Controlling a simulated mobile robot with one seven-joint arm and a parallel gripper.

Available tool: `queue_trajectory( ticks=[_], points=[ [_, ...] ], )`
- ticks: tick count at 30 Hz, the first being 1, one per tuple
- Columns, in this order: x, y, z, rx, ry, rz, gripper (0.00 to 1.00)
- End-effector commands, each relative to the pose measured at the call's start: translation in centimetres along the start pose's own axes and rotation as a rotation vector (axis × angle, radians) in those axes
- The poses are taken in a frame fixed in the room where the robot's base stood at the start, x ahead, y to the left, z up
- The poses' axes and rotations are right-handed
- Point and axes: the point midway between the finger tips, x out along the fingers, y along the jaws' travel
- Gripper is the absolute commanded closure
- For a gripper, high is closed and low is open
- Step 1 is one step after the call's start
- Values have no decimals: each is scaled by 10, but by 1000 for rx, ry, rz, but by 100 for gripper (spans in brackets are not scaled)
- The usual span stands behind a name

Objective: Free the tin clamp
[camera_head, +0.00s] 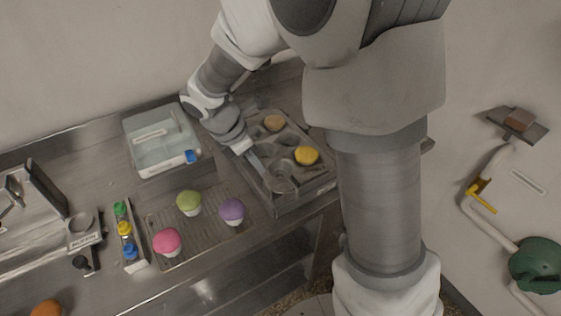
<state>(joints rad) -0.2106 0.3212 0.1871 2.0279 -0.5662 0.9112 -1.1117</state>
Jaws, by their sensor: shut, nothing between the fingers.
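A grey metal muffin tin (305,195) sits at the right end of the steel counter. It holds a yellow muffin (306,156) and an orange-tan muffin (274,122), and its other visible cups look empty. My gripper (251,157) is shut and empty at the left side of the tin. A narrow grey bar runs from it toward the near cup; I cannot tell whether this is my fingers or a lever of the clamp. I cannot pick out the tin clamp with certainty. My arm hides part of the tin's far left side.
A ridged tray (205,228) left of the tin bears green (189,202), purple (232,211) and pink (167,241) muffins. A clear lidded box (150,160), a strip of coloured bottles (125,229) and a labelled ring holder (85,232) stand further left. Green-and-yellow pipework (537,264) is at right.

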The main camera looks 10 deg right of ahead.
Motion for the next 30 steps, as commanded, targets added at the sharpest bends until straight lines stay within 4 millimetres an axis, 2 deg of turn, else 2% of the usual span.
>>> queue_trajectory(
  ticks=[14, 19, 27, 30],
  points=[
    [6, 1, -1, -7, -1, -2, 100],
    [30, 0, -1, -7, -1, -5, 100],
    [88, 0, -1, -8, -1, -6, 100],
    [105, 0, 2, -6, -1, -4, 100]
  ],
)
